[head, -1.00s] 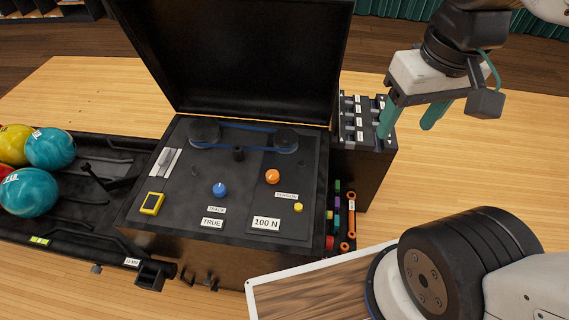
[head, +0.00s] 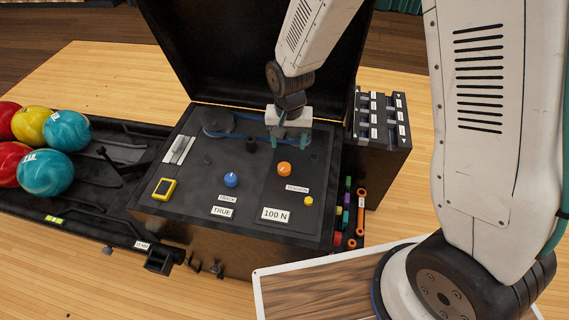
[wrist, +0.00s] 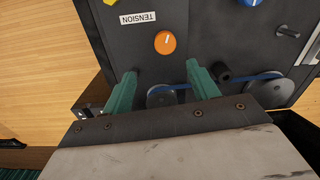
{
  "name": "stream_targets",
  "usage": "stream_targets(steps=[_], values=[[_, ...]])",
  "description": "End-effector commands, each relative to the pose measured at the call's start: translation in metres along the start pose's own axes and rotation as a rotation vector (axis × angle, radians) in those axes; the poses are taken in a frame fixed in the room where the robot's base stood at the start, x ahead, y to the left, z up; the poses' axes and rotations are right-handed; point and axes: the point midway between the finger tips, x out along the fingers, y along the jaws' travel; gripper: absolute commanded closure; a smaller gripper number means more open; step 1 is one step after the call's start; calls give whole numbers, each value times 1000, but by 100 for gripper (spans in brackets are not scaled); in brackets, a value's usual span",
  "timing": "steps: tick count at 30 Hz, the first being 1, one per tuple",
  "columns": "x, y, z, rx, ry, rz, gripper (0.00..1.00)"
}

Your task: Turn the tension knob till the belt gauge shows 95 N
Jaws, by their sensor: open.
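The orange tension knob (head: 284,169) stands on the dark panel of the open machine; it also shows in the wrist view (wrist: 165,42), beside the TENSION label (wrist: 137,18). The belt gauge (head: 275,214) reads 100 N. My gripper (head: 291,137) is open and empty, above the back part of the panel, behind the knob in the head view. In the wrist view its two green fingers (wrist: 161,80) are apart, with the knob just beyond their tips and nothing between them. The blue belt (wrist: 183,87) runs near and partly behind the fingers.
A blue knob (head: 231,180) and a gauge reading TRUE (head: 222,212) sit left of the orange knob. A yellow button (head: 309,201) is at right. The raised lid (head: 210,60) stands behind. Bowling balls (head: 67,131) lie in the left rack.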

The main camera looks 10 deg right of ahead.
Motion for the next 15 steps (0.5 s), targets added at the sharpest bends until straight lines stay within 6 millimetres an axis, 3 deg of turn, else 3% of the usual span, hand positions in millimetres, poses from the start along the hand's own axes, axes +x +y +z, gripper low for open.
stream_targets(steps=[1,15], values=[[13,-4,1,3,-6,4,41],[79,-10,2,17,-9,6,41]])
